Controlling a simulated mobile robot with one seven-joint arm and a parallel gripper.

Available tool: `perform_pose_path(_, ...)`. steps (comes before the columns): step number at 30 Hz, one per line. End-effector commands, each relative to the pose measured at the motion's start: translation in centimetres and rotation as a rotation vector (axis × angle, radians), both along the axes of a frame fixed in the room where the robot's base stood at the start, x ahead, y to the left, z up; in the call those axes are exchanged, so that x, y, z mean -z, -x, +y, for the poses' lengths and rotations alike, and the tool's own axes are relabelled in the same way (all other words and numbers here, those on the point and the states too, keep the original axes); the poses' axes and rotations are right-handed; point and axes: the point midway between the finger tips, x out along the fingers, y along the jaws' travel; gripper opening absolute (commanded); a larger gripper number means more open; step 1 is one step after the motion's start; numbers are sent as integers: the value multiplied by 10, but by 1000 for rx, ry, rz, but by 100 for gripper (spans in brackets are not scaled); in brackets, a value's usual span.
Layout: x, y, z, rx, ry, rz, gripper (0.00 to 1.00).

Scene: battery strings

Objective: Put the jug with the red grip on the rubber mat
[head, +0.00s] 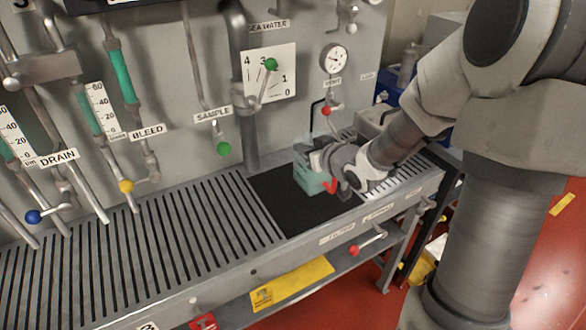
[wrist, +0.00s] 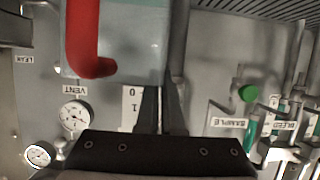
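The jug (head: 308,181) is pale green and see-through, with a red grip (head: 331,187) on its right. It is upright over the black rubber mat (head: 278,203), near the mat's back right part. Its base looks on the mat or just above it; I cannot tell which. My gripper (head: 318,160) is at the jug's upper right side. In the wrist view the jug (wrist: 125,45) and its red grip (wrist: 88,45) fill the top. The dark fingers (wrist: 165,100) are close together, with the jug's wall between them. My gripper partly hides the jug in the head view.
A slatted metal bench (head: 150,255) runs left of the mat. Behind stands a grey panel with pipes, a green-knobbed SAMPLE valve (head: 224,149), a red-knobbed lever (head: 326,111) and a gauge (head: 334,59). The mat's front left part is clear.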

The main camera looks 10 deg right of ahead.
Motion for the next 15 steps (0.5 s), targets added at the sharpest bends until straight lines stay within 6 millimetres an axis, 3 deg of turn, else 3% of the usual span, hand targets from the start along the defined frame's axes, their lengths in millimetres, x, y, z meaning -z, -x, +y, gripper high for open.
perform_pose_path(1, 10, -11, 6, -4, -4, 0, 0)
perform_pose_path(6, 25, -38, 16, -2, -1, -2, 0)
perform_pose_path(15, 43, -48, 19, 0, -1, 0, 0)
